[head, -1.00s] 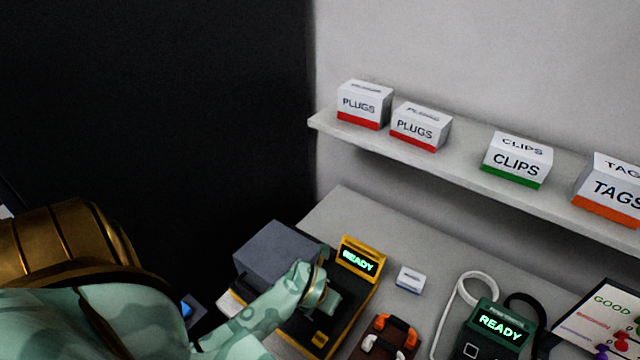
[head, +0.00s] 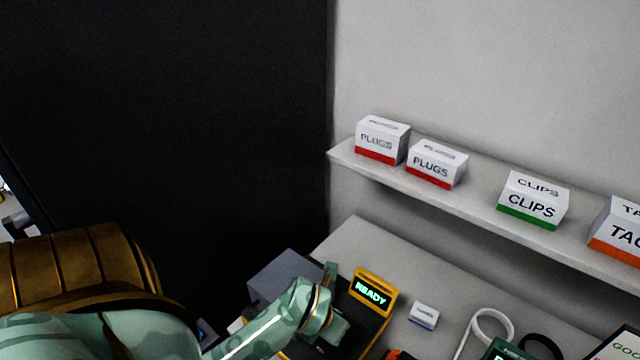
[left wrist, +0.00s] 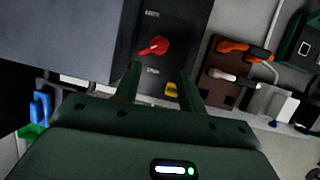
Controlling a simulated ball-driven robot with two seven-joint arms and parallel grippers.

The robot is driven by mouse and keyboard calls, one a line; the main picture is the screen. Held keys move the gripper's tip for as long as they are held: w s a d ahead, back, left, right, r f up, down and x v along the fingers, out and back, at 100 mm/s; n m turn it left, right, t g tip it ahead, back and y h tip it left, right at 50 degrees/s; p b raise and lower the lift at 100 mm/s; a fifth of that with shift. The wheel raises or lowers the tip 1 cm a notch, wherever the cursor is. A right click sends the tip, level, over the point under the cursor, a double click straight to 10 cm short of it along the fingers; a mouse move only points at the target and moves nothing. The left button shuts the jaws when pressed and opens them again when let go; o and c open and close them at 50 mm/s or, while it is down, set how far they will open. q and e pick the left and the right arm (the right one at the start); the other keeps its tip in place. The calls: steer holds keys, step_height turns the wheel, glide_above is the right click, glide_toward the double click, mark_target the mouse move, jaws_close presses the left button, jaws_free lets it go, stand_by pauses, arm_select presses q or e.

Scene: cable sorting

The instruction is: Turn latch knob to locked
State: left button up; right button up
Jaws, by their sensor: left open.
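The red latch knob (left wrist: 155,46) is on a black panel (left wrist: 190,22) in the left wrist view. Its handle slants towards the lower left, and the small labels above and below it are too blurred to read. My left gripper (left wrist: 160,82) is open, its two fingers pointing towards the knob, which appears just beyond the tips and not clasped. In the head view, my left gripper (head: 325,318) is over the black and yellow device with a READY screen (head: 370,292) and hides the knob. My right gripper is in neither view.
A grey box (head: 285,275) adjoins the device on the left. A small white box (head: 424,316) lies to its right. A brown holder with orange and white connectors (left wrist: 232,65) is beside the panel. A shelf (head: 480,205) with labelled boxes runs above the bench.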

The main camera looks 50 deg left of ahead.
arm_select(q)
steer(key=v, duration=0.6)
steer(key=shift+p, duration=0.45)
